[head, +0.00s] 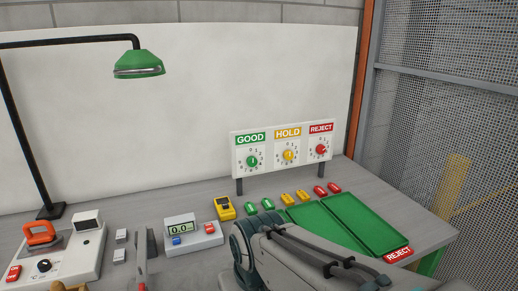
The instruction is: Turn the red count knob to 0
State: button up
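The red count knob (320,149) is on the right of a white sign panel (270,163), under a red REJECT label (320,128). Small numbers ring the knob. Its pointer is too small to read with certainty. A green knob (252,161) under GOOD and a yellow knob (288,155) under HOLD sit to its left on the same panel. My grey arm link shows at the bottom centre, in front of the bench. My gripper is outside the picture, and nothing of mine is seen touching the panel.
The panel stands on two dark legs at the bench's back. Before it lie several green, yellow and red small pieces (320,191) and green trays (363,222). A digital meter (193,234), yellow device (224,207) and lamp (139,65) are left. Mesh fencing (450,110) stands right.

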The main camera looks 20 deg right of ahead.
aim_at(321, 149)
jog(key=k, duration=1)
jog(key=z, duration=0.9)
jog(key=i, duration=1.1)
jog(key=u, duration=1.4)
